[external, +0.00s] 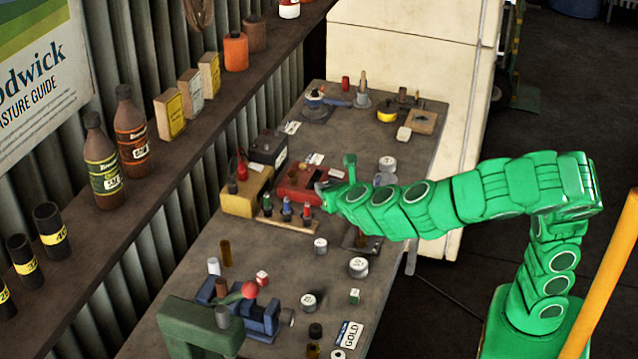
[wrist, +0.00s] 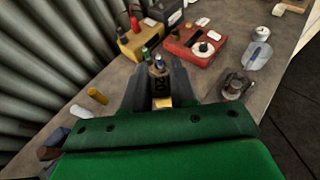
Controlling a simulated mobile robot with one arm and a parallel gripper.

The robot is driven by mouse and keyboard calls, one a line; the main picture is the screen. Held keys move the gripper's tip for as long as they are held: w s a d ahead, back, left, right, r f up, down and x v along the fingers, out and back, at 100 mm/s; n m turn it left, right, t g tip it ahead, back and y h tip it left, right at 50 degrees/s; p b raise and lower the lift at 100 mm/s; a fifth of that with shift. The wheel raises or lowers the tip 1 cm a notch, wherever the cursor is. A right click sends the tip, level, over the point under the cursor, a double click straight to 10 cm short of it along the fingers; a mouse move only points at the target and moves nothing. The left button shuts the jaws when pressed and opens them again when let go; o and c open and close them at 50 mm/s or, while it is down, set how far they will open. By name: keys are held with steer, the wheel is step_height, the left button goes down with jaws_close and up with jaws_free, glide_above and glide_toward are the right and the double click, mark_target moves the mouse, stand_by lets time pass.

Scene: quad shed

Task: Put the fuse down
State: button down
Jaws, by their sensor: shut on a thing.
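My gripper (wrist: 160,88) is shut on the fuse (wrist: 160,82), a dark cylinder with pale numbers and a brass-coloured end, held between the two dark fingers. In the external view my gripper (external: 333,194) is over the workbench (external: 240,260), beside a red meter-like box (external: 299,184). I cannot make out the fuse in that view. A wooden strip (external: 270,221) holding small items with coloured tops stands to the left of my gripper. Whether the fuse touches anything beneath is hidden.
A yellow box (external: 245,194) and a dark battery (external: 268,147) stand near the corrugated wall. White round containers (external: 359,267) and a blue vise (external: 262,320) are at the near end. A wall shelf (external: 185,135) holds bottles. Some bare bench lies between the items.

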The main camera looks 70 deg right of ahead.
step_height(320, 180, down, 10)
glide_above(277, 257)
steer(key=s, duration=0.2)
steer(key=f, duration=0.8)
steer(key=shift+w+f, duration=0.25)
steer(key=shift+f, duration=0.05)
steer(key=shift+w+f, duration=0.7)
steer(key=shift+f, duration=1.65)
steer(key=shift+f, duration=0.15)
steer(key=c, duration=0.9)
jaws_free()
